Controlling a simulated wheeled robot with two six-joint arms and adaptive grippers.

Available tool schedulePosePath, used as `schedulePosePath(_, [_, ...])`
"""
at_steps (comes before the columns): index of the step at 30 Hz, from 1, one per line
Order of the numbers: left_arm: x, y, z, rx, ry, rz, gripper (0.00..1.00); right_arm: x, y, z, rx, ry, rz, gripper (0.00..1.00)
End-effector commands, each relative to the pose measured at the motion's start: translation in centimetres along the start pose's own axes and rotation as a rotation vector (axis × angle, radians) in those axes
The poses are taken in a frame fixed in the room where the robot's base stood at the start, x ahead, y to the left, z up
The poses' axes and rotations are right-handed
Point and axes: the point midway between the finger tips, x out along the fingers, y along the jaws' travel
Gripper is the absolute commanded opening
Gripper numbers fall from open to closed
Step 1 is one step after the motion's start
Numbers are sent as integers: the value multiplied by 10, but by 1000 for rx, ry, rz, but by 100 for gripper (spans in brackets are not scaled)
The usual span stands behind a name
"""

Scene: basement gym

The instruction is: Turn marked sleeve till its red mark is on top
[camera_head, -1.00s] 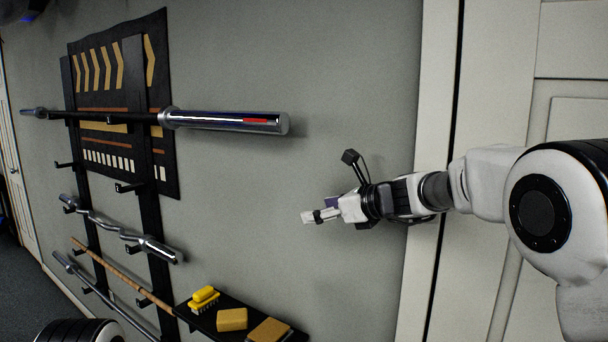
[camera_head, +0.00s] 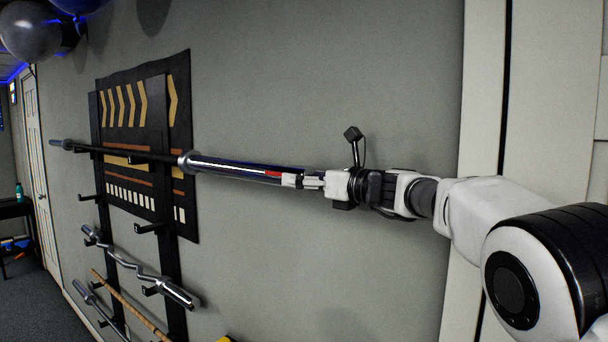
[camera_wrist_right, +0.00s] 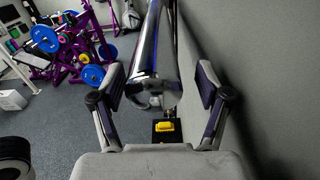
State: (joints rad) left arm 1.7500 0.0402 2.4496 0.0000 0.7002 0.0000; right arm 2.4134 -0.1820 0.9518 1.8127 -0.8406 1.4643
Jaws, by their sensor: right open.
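The marked sleeve (camera_head: 235,166) is the shiny chrome right end of the top barbell on the wall rack. Its red mark (camera_head: 273,174) shows near the sleeve's free end, on the side facing the head camera. My right gripper (camera_head: 298,181) is at that free end, in line with the bar. In the right wrist view the sleeve (camera_wrist_right: 155,62) comes between the two spread fingers of the right gripper (camera_wrist_right: 159,92). There is a gap on both sides, and no finger appears to touch it. The red mark cannot be made out in the wrist view. My left gripper is not in view.
The black rack (camera_head: 172,270) holds a curved bar (camera_head: 140,267) and a wooden stick (camera_head: 125,303) below. The grey wall (camera_head: 330,90) is close behind the sleeve. A yellow object (camera_wrist_right: 164,126) lies on a dark shelf below. Gym equipment (camera_wrist_right: 75,48) stands farther off.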

Motion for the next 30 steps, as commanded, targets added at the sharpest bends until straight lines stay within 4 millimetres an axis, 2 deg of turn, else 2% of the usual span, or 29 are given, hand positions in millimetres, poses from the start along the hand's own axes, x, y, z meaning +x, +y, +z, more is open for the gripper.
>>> schedulePosePath(1, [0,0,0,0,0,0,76,0,0,0,-1,0,0,76])
schedulePosePath(2, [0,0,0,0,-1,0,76,0,0,0,-1,0,0,69])
schedulePosePath(6, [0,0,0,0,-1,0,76,0,0,0,-1,0,1,19])
schedulePosePath(7, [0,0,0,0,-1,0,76,0,0,0,-1,0,1,17])
schedulePosePath(19, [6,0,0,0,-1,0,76,0,0,-3,-39,2,1,17])
schedulePosePath(30, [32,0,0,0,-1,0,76,1,1,-6,-262,3,4,17])
